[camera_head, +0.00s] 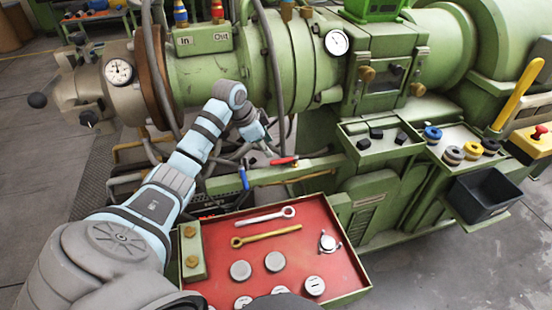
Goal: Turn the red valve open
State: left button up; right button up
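The red valve (284,161) has a short red lever lying nearly level on the pipework below the green extruder barrel. A blue valve lever (244,177) hangs down to its left, pointing roughly vertical. My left arm comes in from the lower left and bends down over the pipes. My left gripper (268,148) is at the end of it, just above and left of the red lever. It is small and dark against the pipes, so I cannot tell whether it is open or touching the lever. My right gripper is not in view.
A red-lined tray (330,269) with wrenches and round parts is in front, below the valves. Hoses and a vertical pipe (270,55) crowd the space around the arm. A black bin (486,193) and a shelf of coloured rings (460,149) are at right.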

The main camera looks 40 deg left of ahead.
aim_at(277, 161)
pick_arm(q)
jog(key=x, duration=0.3)
jog(key=b+x, duration=0.1)
jog(key=x, duration=0.2)
jog(key=b+x, duration=0.1)
jog(key=x, duration=0.2)
jog(key=shift+w+f, duration=0.1)
jog(key=shift+w, duration=0.25)
jog(key=shift+s, duration=0.15)
grip_shut()
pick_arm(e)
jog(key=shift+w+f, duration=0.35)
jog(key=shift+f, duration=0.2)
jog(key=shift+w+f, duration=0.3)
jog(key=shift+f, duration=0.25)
